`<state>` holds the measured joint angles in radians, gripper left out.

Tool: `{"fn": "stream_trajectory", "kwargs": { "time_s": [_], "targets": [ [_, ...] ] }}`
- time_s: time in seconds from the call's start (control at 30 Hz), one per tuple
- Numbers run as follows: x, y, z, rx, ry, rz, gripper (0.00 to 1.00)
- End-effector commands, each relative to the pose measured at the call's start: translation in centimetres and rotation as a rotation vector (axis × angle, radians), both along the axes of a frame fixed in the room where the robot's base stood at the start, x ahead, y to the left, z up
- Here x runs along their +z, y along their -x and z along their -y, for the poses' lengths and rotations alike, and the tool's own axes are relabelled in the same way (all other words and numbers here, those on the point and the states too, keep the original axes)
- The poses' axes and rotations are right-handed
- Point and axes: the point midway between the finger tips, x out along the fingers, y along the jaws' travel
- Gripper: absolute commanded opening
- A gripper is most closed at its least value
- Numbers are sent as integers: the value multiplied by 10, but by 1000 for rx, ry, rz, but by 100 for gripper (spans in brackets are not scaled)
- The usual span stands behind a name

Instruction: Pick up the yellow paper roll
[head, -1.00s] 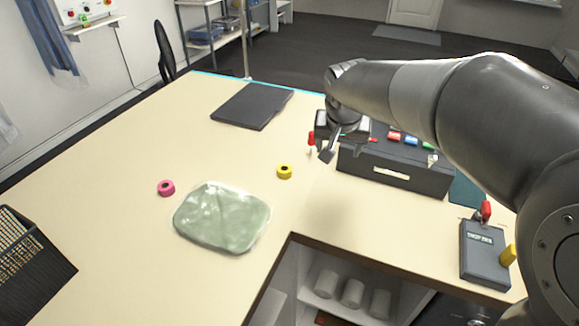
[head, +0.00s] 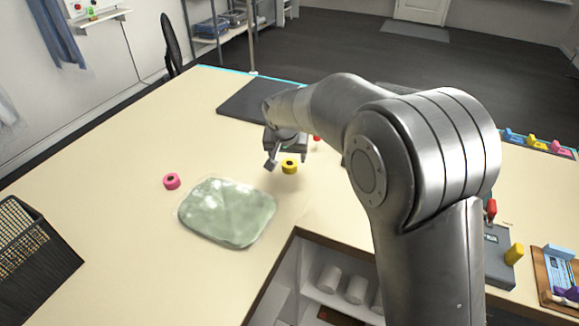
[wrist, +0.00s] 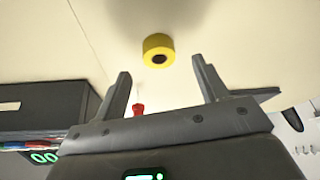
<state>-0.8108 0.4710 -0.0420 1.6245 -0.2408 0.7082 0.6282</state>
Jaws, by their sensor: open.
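The yellow paper roll (head: 289,166) lies flat on the beige table, right of the green translucent pad. It also shows in the wrist view (wrist: 158,49), beyond the fingertips and between their lines, with its dark centre hole visible. My gripper (head: 272,163) is just left of and above the roll in the head view, close to it but apart as far as I can see. In the wrist view my gripper (wrist: 160,75) has its two fingers spread, with nothing between them.
A dark flat folder (head: 240,103) is behind my gripper. A red-handled object (wrist: 138,109) shows near the fingers. A black wire basket (head: 35,250) stands at far left. The table's inner corner is in front.

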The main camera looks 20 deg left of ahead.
Motion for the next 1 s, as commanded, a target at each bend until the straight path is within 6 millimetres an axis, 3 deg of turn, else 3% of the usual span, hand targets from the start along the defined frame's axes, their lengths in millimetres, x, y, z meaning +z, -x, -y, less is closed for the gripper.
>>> {"fn": "stream_trajectory", "kwargs": {
  "time_s": [0.33, 0.6, 1.0],
  "targets": [
    [-39, -20, -5, 0, 1, -1, 67],
    [-44, -22, -5, 0, 0, 0, 67],
    [-44, -22, -5, 0, 0, 0, 34]
  ]
}}
